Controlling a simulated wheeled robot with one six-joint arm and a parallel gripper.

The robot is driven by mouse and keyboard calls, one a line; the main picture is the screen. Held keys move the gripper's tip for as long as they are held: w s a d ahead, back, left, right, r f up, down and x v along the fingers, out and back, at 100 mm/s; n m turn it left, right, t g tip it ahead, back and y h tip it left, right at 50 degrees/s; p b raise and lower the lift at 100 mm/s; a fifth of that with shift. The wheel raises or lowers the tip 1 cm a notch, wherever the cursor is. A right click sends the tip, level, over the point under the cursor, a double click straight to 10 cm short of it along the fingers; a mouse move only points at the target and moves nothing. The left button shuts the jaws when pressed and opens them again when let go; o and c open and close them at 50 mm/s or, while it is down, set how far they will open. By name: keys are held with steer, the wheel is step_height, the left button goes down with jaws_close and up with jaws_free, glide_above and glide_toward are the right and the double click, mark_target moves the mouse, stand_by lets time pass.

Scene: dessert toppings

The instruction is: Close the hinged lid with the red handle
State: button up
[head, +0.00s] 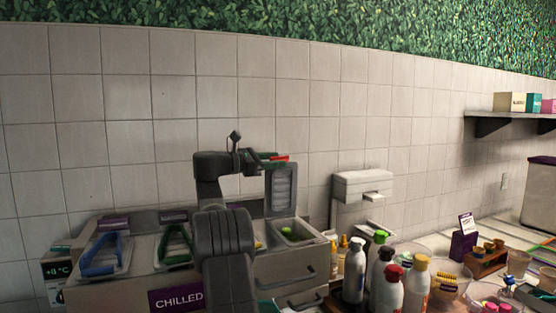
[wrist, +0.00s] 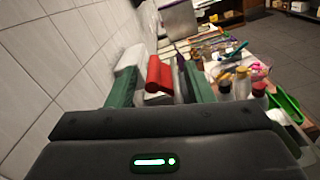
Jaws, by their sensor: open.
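The hinged lid (head: 282,190) stands upright, open, at the back of the right-hand well of the chilled counter. Its red handle (head: 279,158) is at the lid's top edge. My gripper (head: 264,158) is up at the height of that handle. In the wrist view the red handle (wrist: 159,74) lies between the two green fingers of my gripper (wrist: 163,84), which are apart. I cannot tell whether either finger touches it. The open well (head: 296,232) below the lid holds something green.
Lids with a blue handle (head: 101,254) and a green handle (head: 176,246) lie closed to the left. Several bottles (head: 355,272) and tubs crowd the table to the right. A white wall dispenser (head: 362,186) is right of the lid, and the tiled wall is behind.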

steer(key=shift+x, duration=0.85)
jaws_close()
steer(key=shift+s, duration=0.2)
